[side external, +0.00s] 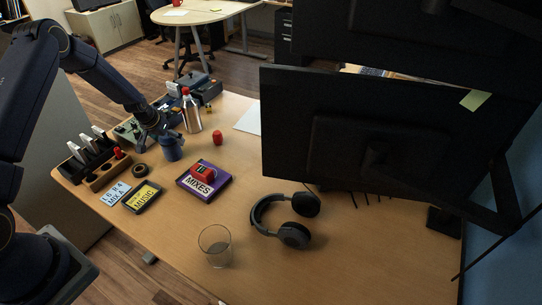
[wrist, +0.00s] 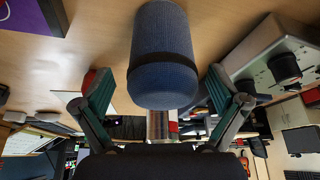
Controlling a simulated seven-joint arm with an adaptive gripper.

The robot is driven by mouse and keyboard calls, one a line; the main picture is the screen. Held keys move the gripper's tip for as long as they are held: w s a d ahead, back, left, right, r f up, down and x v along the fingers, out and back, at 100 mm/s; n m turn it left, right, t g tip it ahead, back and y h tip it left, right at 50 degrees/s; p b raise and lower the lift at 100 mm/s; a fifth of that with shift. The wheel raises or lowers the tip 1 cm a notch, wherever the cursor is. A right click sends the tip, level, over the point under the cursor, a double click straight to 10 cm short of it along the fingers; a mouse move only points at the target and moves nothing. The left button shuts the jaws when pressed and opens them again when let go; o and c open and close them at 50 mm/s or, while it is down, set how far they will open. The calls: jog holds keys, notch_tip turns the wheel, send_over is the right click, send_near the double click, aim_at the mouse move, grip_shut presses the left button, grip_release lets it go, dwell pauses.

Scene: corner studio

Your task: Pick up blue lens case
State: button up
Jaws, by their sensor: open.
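The blue lens case (side external: 172,151) stands upright on the wooden desk, near its left side. It is a rounded cylinder with a dark band. In the wrist view the lens case (wrist: 164,60) fills the upper middle. My gripper (side external: 156,136) is right beside the case in the side view and partly overlaps it there. In the wrist view my gripper (wrist: 160,84) is open, with one green-padded finger on each side of the case and gaps visible between. Whether any finger touches it cannot be told.
A grey device (side external: 127,130) stands behind my gripper, with a metal bottle (side external: 191,112) nearby. A red object (side external: 217,138), a purple MIXES box (side external: 196,185), a dark roll (side external: 139,170) and a wooden rack (side external: 105,175) surround the case. Headphones (side external: 293,234) and a glass (side external: 215,248) stand further off.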

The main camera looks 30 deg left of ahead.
jog(key=x, duration=0.3)
jog(key=shift+a+f, duration=0.1)
jog(key=shift+f, duration=0.1)
jog(key=shift+c, duration=0.3)
jog(key=c, duration=1.3)
jog(key=shift+r, duration=0.1)
jog(key=shift+c, duration=0.8)
